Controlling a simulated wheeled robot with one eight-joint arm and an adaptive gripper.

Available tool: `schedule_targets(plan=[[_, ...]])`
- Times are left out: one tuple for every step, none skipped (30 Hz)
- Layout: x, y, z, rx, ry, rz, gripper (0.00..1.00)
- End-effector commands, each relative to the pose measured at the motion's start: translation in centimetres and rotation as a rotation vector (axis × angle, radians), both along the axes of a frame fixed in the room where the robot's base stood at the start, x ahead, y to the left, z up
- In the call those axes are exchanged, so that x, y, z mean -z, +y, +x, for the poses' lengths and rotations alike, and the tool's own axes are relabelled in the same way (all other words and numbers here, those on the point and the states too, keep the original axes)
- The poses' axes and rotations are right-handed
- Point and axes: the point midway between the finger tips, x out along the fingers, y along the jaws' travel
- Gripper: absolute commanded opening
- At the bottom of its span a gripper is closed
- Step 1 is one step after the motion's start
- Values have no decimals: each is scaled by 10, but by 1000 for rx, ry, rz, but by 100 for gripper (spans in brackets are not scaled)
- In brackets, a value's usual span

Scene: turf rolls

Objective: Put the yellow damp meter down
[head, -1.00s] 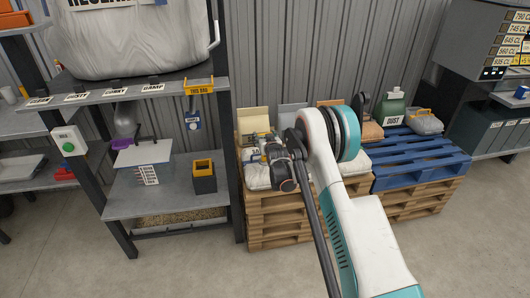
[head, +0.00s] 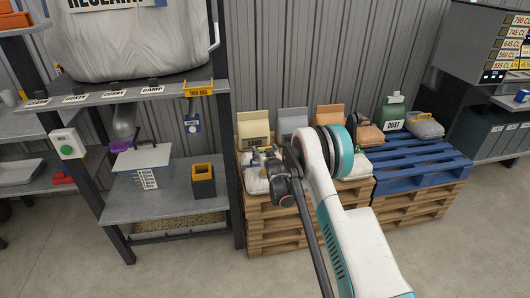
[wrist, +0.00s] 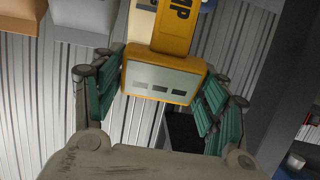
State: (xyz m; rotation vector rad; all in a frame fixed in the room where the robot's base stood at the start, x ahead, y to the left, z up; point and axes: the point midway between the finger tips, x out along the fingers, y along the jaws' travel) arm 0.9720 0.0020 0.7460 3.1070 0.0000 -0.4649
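The yellow damp meter (wrist: 165,80) with a pale face panel and dark letters ending in "MP" sits between the two teal fingers of my gripper (wrist: 164,95) in the wrist view. The fingers press close on both its sides, and it appears held. In the head view my gripper (head: 262,151) is at the left end of the wooden pallets, in front of the bags. Only a small yellow patch of the meter (head: 264,148) shows there; my arm and gripper hide the rest.
A wooden pallet stack (head: 275,230) carries several bags, with a blue pallet (head: 420,160) at right bearing a green jug (head: 392,112) and a grey bag (head: 424,126). A grey shelf unit (head: 160,205) at left holds a black-and-yellow box (head: 203,182). Open floor lies in front.

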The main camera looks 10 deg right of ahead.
Motion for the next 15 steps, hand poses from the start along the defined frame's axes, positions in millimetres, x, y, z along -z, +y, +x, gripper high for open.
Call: schedule_targets(plan=[[0, 0, 0, 0, 0, 0, 81], [0, 0, 0, 0, 0, 0, 81], [0, 0, 0, 0, 0, 0, 81], [0, 0, 0, 0, 0, 0, 81], [0, 0, 0, 0, 0, 0, 81], [0, 0, 0, 0, 0, 0, 81], [0, 0, 0, 0, 0, 0, 81], [0, 0, 0, 0, 0, 0, 81], [0, 0, 0, 0, 0, 0, 81], [0, 0, 0, 0, 0, 0, 81], [-1, 0, 0, 0, 0, 0, 81], [-1, 0, 0, 0, 0, 0, 81], [-3, 0, 0, 0, 0, 0, 81], [-4, 0, 0, 0, 0, 0, 81], [-5, 0, -5, 0, 0, 0, 81]])
